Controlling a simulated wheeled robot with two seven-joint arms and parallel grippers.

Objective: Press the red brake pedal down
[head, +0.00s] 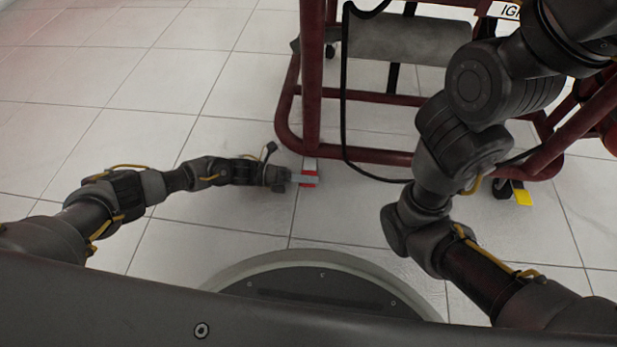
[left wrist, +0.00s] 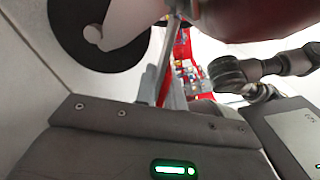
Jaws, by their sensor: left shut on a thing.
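The red brake pedal (head: 309,184) sits low near the floor at the left front corner of the dark red stand, on a pale bracket. My left gripper (head: 304,178) reaches it from the left, its grey fingers over the pedal and shut on it. The fingers cover part of the pedal, so its exact tilt cannot be told. In the left wrist view the gripper fingers (left wrist: 188,88) point away beside a narrow red strip (left wrist: 165,85), which may be the pedal. My right arm rises at the right of the head view, and its gripper is outside the picture.
The dark red tube frame (head: 310,80) stands over the pedal, with a black cable (head: 344,125) hanging near it. A yellow pedal (head: 522,194) is at the right front corner. A black wheel (left wrist: 85,35) is close in the left wrist view. Tiled floor at left is clear.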

